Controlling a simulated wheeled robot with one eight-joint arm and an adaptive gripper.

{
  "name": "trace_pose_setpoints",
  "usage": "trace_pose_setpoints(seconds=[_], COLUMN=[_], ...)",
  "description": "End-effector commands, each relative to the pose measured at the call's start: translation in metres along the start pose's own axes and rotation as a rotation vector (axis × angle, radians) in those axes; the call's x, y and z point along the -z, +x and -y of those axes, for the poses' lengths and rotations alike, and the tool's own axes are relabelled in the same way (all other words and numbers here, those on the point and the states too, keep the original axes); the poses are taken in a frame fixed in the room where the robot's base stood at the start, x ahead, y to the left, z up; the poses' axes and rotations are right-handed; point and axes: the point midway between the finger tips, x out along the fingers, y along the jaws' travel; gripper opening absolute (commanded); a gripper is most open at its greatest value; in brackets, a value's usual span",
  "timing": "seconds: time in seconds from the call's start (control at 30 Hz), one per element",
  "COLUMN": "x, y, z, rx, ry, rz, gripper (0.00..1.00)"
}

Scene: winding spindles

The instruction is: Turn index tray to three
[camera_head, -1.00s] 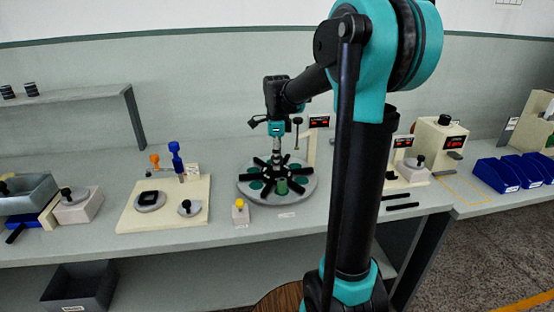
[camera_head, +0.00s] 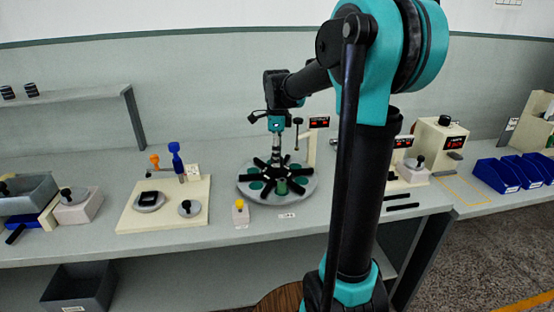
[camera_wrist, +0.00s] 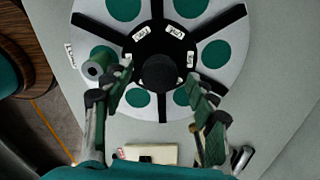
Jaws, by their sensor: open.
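The index tray (camera_head: 302,195) is a round light-grey disc on the bench, with green round pads and a black spoked hub. In the wrist view the tray (camera_wrist: 230,75) fills the upper middle. Its black centre knob (camera_wrist: 162,73) lies between and beyond my fingertips. Small white labels sit on the hub; I cannot read them surely. A green-grey spool (camera_wrist: 96,66) stands on the tray near my left finger. My gripper (camera_wrist: 160,95) is open and empty above the tray. In the head view my gripper (camera_head: 276,150) is small above the hub, and its fingers are hard to make out.
A small block with a yellow button (camera_head: 240,212) stands in front of the tray. A cream board (camera_head: 135,212) with fixtures lies to the left. A cream device with a red display (camera_head: 440,145) and blue bins (camera_head: 515,172) are at the right.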

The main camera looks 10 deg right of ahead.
Motion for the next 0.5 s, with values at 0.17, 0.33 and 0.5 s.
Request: trace_pose_setpoints(seconds=[0.17, 0.33, 0.5], x=[0.000, 0.000, 0.000], y=[-0.036, -0.070, -0.093], z=[0.000, 0.000, 0.000], rx=[0.000, 0.000, 0.000], ry=[0.000, 0.000, 0.000], rz=[0.000, 0.000, 0.000], gripper=[0.57, 0.57, 0.57])
